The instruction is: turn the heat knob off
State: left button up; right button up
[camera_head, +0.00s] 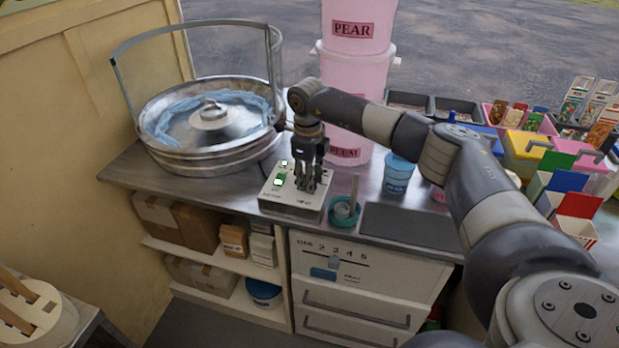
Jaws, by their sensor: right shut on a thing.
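A small white control box (283,206) stands on the metal counter, in front of the cotton candy machine (172,153). Its top has a lit green switch (279,180) and a small green light behind it. My right gripper (306,187) reaches down from above onto the right part of the box top. Its fingers are shut on the heat knob, which they mostly hide. The knob's setting cannot be read. My left gripper is out of view.
Beside the box stand a teal dish (346,219) with a stick and a blue tub (398,175). Pink buckets (357,75) stand behind my right gripper. Colourful boxes fill the far right.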

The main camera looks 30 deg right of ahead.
jog(key=o, duration=1.1)
jog(key=shift+c, duration=0.2)
notch_tip(320, 180, up, 12)
jog(key=shift+s+a, duration=0.15)
jog(key=shift+a, duration=0.1)
